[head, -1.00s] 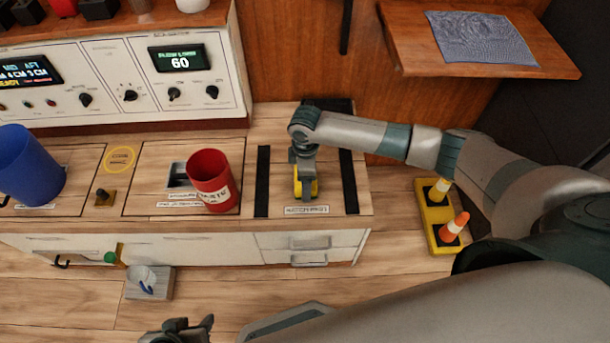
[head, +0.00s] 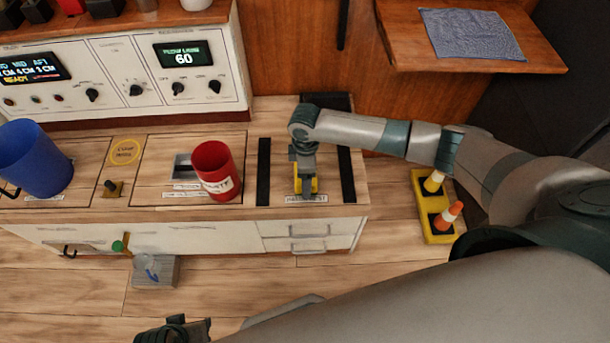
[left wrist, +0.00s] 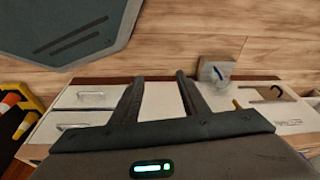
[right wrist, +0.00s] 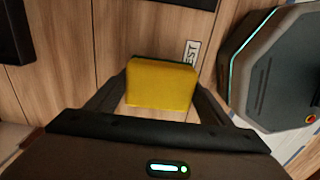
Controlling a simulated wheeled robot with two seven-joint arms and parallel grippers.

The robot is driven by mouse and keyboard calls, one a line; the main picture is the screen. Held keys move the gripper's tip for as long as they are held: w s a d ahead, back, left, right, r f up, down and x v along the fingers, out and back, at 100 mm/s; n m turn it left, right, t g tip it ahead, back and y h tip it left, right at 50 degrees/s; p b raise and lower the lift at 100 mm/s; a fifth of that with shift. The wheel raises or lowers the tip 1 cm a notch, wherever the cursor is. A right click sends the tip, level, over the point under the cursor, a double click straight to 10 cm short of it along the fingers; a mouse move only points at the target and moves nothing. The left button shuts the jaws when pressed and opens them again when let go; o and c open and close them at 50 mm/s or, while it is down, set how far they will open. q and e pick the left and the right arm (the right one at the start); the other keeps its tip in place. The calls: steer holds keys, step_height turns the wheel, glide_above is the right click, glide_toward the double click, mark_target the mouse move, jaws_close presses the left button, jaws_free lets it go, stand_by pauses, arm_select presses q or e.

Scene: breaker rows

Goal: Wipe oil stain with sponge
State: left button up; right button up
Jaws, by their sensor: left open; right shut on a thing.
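A yellow sponge (right wrist: 160,84) sits between the fingers of my right gripper, which is shut on it. In the head view my right gripper (head: 305,182) points down over the counter (head: 285,150), between two black strips, with a little of the yellow sponge (head: 314,186) showing. I cannot tell whether the sponge touches the counter. No oil stain can be made out; the spot under the sponge is hidden. My left gripper (left wrist: 160,95) is open and empty, above the floor in front of the cabinet; part of it shows at the bottom of the head view.
A red cup (head: 213,172) and a blue bin (head: 35,160) stand left on the counter. A control panel (head: 130,80) rises behind. A blue cloth (head: 470,35) lies on a wooden shelf (head: 540,62). A yellow tray with cones (head: 428,208) and a grey block (head: 156,272) are on the floor.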

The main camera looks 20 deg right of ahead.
steer(key=shift+r+p, duration=1.65)
steer(key=shift+p, duration=0.05)
steer(key=shift+r+p, duration=0.2)
steer(key=shift+p, duration=0.1)
steer(key=shift+r+p, duration=0.95)
steer(key=shift+p, duration=0.1)
arm_select(q)
step_height(320, 180, down, 15)
steer(key=s+a, duration=0.1)
steer(key=s, duration=0.1)
steer(key=shift+s+r+p, duration=0.2)
steer(key=shift+p, duration=0.1)
arm_select(e)
steer(key=shift+r, duration=0.25)
arm_select(q)
steer(key=shift+a, duration=0.1)
arm_select(e)
step_height(320, 180, up, 18)
steer(key=a+m, duration=0.3)
steer(key=m, duration=0.4)
steer(key=s+d+r+m, duration=0.2)
steer(key=s+r+m, duration=0.5)
steer(key=r, duration=0.6)
steer(key=shift+s+d+r, duration=0.3)
steer(key=shift+s+r, duration=0.05)
steer(key=shift+s, duration=0.7)
